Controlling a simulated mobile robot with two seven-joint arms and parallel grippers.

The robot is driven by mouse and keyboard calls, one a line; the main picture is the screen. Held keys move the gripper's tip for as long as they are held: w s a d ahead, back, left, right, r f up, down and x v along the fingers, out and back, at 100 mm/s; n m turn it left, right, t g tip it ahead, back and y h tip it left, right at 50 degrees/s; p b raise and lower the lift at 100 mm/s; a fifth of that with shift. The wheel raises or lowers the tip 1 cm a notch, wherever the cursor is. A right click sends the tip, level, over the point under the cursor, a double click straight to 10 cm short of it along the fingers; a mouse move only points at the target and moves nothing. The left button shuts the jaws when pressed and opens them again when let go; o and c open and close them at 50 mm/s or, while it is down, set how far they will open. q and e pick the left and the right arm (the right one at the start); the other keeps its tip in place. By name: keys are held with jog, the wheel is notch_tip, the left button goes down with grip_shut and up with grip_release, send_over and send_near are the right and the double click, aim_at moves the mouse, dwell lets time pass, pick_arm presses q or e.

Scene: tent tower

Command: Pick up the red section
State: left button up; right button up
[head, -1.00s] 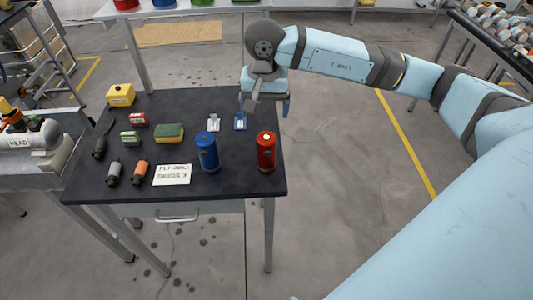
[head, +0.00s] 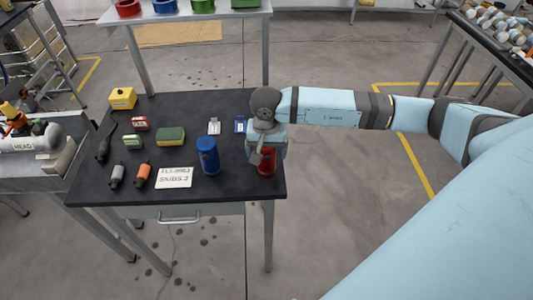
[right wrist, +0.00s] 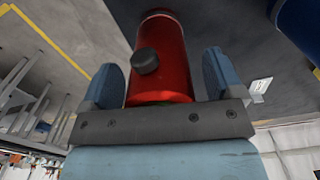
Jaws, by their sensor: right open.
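The red section (head: 265,168) is an upright red cylinder near the right front corner of the dark table (head: 235,188). My right gripper (head: 266,152) is at its top in the head view and hides part of it. In the right wrist view the red section (right wrist: 163,55), with a dark knob on its side, lies between the two blue fingers of the right gripper (right wrist: 160,82). The fingers are apart, with a visible gap on each side. My left gripper is not in view.
A blue cylinder (head: 208,155) stands left of the red one, close by. A paper card (head: 174,177), an orange-and-grey cylinder (head: 143,174), a green-and-yellow sponge (head: 171,136) and a yellow box (head: 122,98) lie further left. Open floor is right of the table.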

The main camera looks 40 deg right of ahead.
jog(key=c, duration=1.3)
